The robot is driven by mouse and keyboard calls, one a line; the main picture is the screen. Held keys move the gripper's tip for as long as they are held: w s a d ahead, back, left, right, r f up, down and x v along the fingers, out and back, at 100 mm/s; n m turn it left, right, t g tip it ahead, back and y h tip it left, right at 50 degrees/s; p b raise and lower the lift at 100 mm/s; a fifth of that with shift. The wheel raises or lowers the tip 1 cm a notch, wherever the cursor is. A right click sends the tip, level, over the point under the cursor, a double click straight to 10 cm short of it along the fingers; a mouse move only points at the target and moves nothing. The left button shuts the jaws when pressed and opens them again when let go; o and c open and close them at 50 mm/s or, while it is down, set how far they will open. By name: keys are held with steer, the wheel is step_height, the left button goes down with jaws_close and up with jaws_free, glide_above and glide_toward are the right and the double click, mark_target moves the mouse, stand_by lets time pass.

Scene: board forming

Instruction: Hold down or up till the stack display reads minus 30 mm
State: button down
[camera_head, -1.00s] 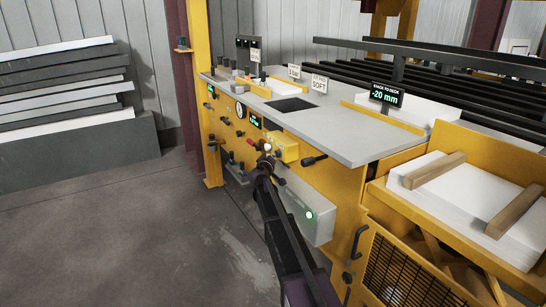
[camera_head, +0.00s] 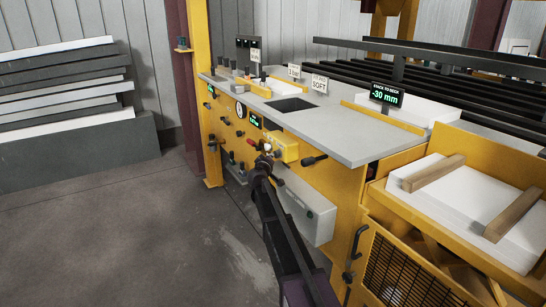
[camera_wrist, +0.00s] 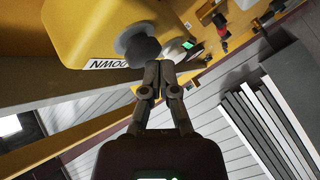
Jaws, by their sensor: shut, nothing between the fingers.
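The stack display (camera_head: 386,95) on the deck reads -30 mm in green. The white board stack (camera_head: 480,203) sits in the yellow lift frame at the right, with two wooden bars on it. The yellow button box (camera_head: 286,148) is on the machine's front. In the wrist view the button box (camera_wrist: 85,35) carries a label (camera_wrist: 108,64) reading DOWN, upside down, by a dark round button (camera_wrist: 138,46). My gripper (camera_wrist: 159,66) is shut and empty, its tips at or very near that button; I cannot tell whether they touch. In the head view my gripper (camera_head: 266,160) is beside the box.
A grey box (camera_head: 308,212) hangs below the button box. Levers and knobs line the yellow front panel, one black lever (camera_head: 314,160) close to the right of the button box. Stacked boards (camera_head: 65,85) stand at the left. The concrete floor (camera_head: 130,220) is clear.

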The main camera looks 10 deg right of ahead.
steer(key=shift+s+a, duration=0.15)
steer(key=shift+a, duration=0.3)
steer(key=shift+a, duration=0.15)
steer(key=shift+s+a, duration=0.25)
steer(key=shift+a, duration=0.5)
steer(key=shift+s+a, duration=0.3)
steer(key=shift+a, duration=0.45)
steer(key=shift+s+a, duration=0.25)
steer(key=shift+a, duration=0.5)
